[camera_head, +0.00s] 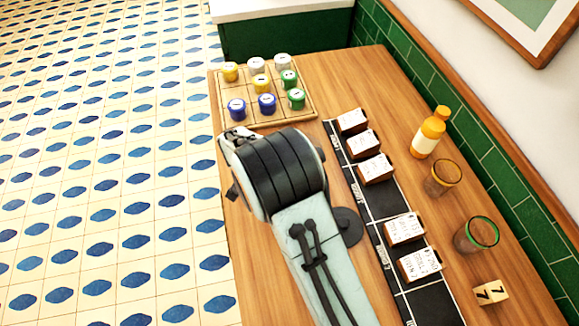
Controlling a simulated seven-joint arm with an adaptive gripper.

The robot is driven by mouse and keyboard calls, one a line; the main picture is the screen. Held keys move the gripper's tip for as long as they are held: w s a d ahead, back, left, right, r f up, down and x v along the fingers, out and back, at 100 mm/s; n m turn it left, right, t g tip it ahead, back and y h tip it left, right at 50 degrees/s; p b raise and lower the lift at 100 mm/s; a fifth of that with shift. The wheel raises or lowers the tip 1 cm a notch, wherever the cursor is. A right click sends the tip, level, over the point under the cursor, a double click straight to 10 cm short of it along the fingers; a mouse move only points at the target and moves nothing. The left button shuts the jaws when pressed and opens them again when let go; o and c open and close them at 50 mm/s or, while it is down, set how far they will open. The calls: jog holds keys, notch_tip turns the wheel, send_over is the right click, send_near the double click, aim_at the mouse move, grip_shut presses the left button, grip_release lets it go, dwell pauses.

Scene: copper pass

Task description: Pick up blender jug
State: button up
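I see nothing that I can clearly tell as a blender jug. Two clear glass vessels stand on the right of the wooden table: a glass with an orange-brown rim (443,178) and a glass with a green rim (476,235). My arm reaches over the table's left side and hides part of it. My gripper (232,190) is mostly hidden by my arm; only a small dark part shows over the table's left edge. I cannot tell whether it is open or holds anything.
A wooden grid board (305,113) with several coloured jars stands at the back. A dark strip (400,276) bears several labelled blocks. An orange bottle (428,133) and a numbered cube (490,292) stand on the right, near the green tiled wall.

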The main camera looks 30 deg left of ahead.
grip_shut()
jog(key=shift+r, duration=0.15)
dwell(0.4)
